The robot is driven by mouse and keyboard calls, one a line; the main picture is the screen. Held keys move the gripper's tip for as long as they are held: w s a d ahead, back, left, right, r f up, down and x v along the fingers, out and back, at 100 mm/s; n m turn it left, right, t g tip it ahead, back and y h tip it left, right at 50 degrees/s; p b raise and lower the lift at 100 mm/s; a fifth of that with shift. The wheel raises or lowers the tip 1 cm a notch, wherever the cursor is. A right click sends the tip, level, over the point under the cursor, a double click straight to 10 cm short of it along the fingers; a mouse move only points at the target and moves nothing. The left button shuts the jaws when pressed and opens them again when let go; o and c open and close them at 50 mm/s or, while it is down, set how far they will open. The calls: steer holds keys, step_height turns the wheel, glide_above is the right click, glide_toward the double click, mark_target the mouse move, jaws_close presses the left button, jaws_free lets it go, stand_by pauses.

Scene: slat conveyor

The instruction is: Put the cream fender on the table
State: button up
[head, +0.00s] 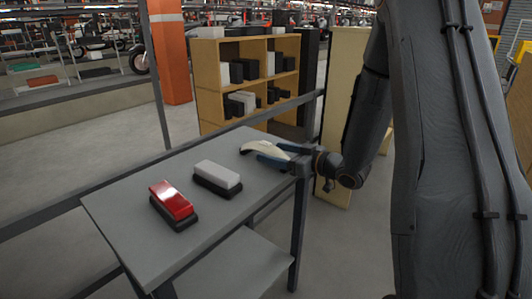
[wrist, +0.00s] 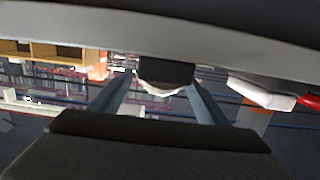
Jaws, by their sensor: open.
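The cream fender (head: 249,148) is at the far right end of the grey table (head: 195,235), a curved pale piece partly covered by my gripper. In the wrist view the fender (wrist: 160,91) shows as a pale edge against a dark block (wrist: 166,72) at the table surface. My gripper (head: 264,151) reaches in from the right with its two blue fingers apart, one on each side of the fender. In the wrist view gaps show between the fender and the fingers. The fender's underside is hidden in the head view.
A white piece on a dark base (head: 217,175) and a red piece on a dark base (head: 173,199) stand along the table to the left. A rail (head: 235,118) runs behind the table. Wooden shelves (head: 213,80) stand beyond it. The table's front right part is clear.

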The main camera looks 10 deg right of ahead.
mark_target(266, 148)
steer(key=x, duration=0.4)
steer(key=shift+w+a+r, duration=0.1)
steer(key=shift+r, duration=0.2)
steer(key=c, duration=1.4)
steer(key=shift+c, duration=0.5)
steer(key=shift+r, duration=0.15)
